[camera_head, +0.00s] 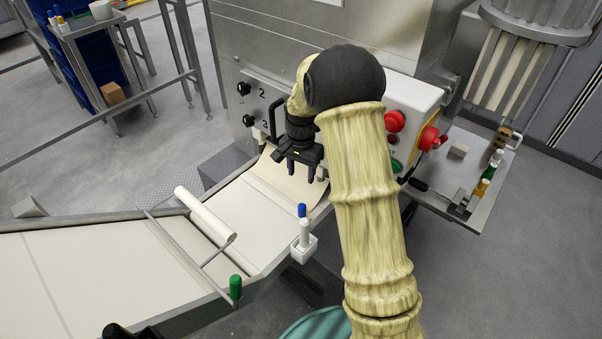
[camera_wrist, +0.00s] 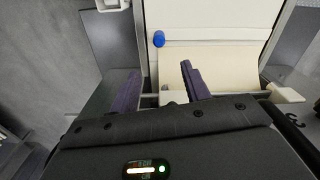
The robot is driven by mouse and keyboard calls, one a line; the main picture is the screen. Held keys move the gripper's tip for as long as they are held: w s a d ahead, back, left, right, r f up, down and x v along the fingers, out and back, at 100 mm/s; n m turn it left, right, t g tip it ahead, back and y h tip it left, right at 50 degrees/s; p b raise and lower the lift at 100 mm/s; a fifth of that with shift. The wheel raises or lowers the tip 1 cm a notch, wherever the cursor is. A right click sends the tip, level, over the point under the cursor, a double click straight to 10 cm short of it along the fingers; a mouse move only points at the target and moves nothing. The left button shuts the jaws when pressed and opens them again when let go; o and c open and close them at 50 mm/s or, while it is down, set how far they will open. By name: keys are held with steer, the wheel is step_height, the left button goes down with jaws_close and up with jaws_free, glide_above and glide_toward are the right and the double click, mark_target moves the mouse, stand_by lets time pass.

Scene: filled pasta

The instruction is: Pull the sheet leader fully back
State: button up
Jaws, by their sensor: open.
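The sheet leader appears as a cream flap of sheet (camera_head: 283,182) at the machine's mouth, over the pale belt. In the wrist view the cream sheet (camera_wrist: 222,58) lies beyond my right finger, with a straight edge across the belt. My gripper (camera_head: 301,170) is open and points down over the machine end of the belt, close to the sheet. In the wrist view my gripper (camera_wrist: 158,72) shows two dark purple fingers spread apart, with nothing visibly held between them. My arm hides part of the machine front, and I cannot tell whether a finger touches the sheet.
A white roller (camera_head: 206,214) lies across the belt (camera_head: 75,275). Red buttons (camera_head: 395,121) are right of my arm. A side shelf (camera_head: 465,180) holds small bottles.

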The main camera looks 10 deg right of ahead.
steer(key=shift+s+r, duration=0.15)
steer(key=c, duration=0.7)
steer(key=s+r+n, duration=0.1)
steer(key=s, duration=0.2)
steer(key=s+r+n, duration=0.1)
steer(key=s+r, duration=0.1)
steer(key=s, duration=0.1)
steer(key=s+r+n+t, duration=0.1)
steer(key=s+r, duration=0.1)
steer(key=s, duration=0.1)
steer(key=shift+s+d+n, duration=0.2)
steer(key=shift+s+n, duration=0.15)
steer(key=shift+n, duration=0.05)
jaws_close()
steer(key=s+r+n+t, duration=0.1)
steer(key=s+n, duration=0.3)
steer(key=s, duration=0.8)
steer(key=shift+s+r+n+t, duration=0.3)
steer(key=shift+s+r, duration=0.1)
steer(key=shift+d, duration=0.1)
